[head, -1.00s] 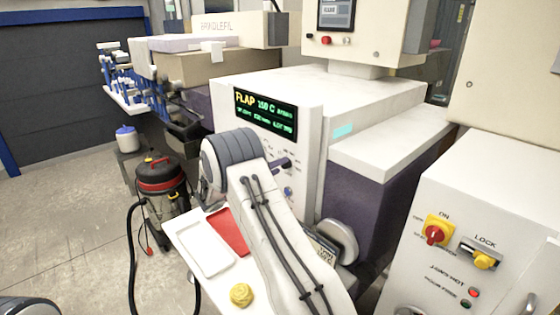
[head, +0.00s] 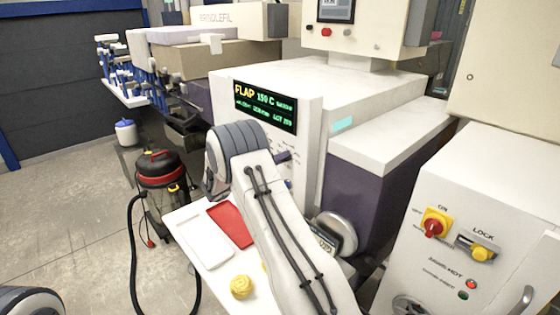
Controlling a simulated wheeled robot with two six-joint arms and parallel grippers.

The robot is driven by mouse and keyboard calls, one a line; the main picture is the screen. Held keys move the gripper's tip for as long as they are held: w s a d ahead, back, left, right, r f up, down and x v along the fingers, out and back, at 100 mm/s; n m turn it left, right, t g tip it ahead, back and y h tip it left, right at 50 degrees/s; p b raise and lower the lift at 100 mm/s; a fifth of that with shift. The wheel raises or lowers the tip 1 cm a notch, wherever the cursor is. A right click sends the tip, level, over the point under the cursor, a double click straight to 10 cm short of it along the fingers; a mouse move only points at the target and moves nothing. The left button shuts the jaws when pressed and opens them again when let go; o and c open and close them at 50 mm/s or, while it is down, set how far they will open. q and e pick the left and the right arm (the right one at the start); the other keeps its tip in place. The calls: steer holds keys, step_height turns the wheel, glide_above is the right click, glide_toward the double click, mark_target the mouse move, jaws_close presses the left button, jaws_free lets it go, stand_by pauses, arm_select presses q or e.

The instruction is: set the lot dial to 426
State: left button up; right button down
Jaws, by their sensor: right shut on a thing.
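The machine's front panel (head: 311,140) carries a dark display (head: 265,106) with "FLAP", "150 C" and a green line that includes a lot number, too small to read surely. A dark knob or handle (head: 284,157) sticks out of the panel below the display; I cannot tell whether it is the lot dial. My right arm rises from the bottom in front of the panel. Its wrist bends over left of that knob and hides most of the right gripper, the fingertips and whatever dial they hold. My left gripper is out of view; only a rounded part of that arm shows at bottom left.
A white shelf in front of the panel bears a white tray (head: 204,239), a red tray (head: 232,224) and a yellow lump (head: 241,287). A vacuum cleaner (head: 160,180) with a black hose stands on the floor left. A switch cabinet (head: 470,200) stands close on the right.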

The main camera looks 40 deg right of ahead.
steer(key=m+b, duration=0.3)
steer(key=b, duration=0.2)
steer(key=m+b, duration=0.7)
steer(key=b, duration=0.2)
steer(key=shift+f+m+b, duration=0.3)
steer(key=shift+f+m, duration=0.05)
steer(key=shift+m, duration=0.05)
steer(key=shift+r+m+b, duration=0.15)
steer(key=shift+m+b, duration=3.05)
steer(key=shift+b, duration=0.8)
steer(key=shift+r+m+b, duration=0.1)
steer(key=shift+m+b, duration=3.1)
steer(key=shift+b, duration=0.75)
steer(key=shift+c, duration=2.2)
jaws_free()
steer(key=shift+r, duration=0.1)
steer(key=shift+s, duration=0.1)
